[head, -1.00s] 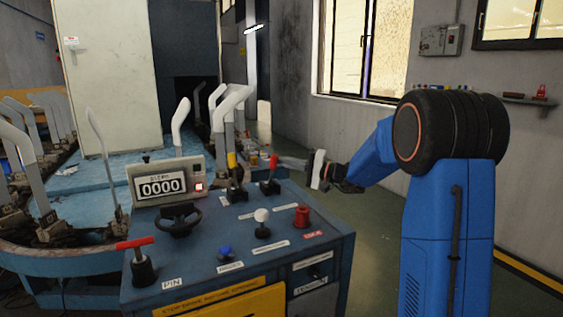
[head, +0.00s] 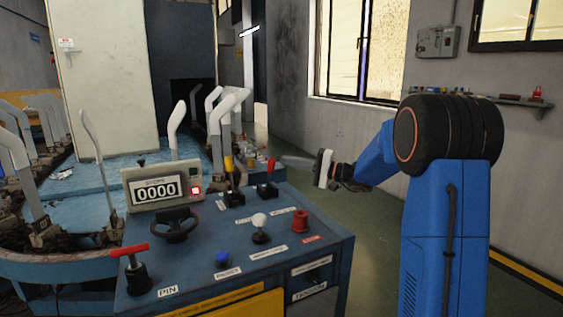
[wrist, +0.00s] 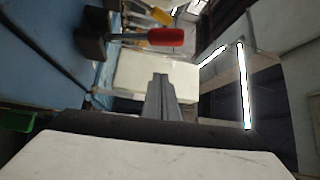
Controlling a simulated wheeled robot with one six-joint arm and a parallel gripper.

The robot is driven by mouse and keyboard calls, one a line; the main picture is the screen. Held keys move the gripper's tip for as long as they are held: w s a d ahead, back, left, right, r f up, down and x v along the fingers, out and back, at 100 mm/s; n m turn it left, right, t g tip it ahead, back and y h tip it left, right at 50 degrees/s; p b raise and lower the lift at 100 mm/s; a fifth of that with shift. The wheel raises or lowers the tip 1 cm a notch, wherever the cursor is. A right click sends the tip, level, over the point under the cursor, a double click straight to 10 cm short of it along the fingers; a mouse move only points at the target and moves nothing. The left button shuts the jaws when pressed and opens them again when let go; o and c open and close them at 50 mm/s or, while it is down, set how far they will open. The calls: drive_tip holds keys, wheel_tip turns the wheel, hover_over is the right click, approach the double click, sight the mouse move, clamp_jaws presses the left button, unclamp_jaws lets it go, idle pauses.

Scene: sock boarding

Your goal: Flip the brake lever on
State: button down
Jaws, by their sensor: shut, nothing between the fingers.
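Two levers stand at the back right of the console: one with a red handle (head: 271,166) and one with a yellow handle (head: 229,164). Their labels are too small to read, so I cannot tell which is the brake. Both are roughly upright. My gripper (head: 287,161) is shut and empty, just right of the red handle at about its height; contact cannot be made out. In the wrist view, the shut fingers (wrist: 160,92) point forward, with the red handle (wrist: 160,37) above them and the yellow handle (wrist: 158,12) beyond it.
The blue console (head: 205,265) also carries a white knob (head: 259,221), a red button (head: 300,220), a blue button (head: 222,258), a black wheel (head: 175,226), a red T-handle (head: 129,251) and a counter box (head: 160,188) reading 0000. Floor right of the console is clear.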

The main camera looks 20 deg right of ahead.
drive_tip(key=f+v, duration=0.1)
drive_tip(key=v, duration=0.5)
drive_tip(key=shift+d, duration=0.2)
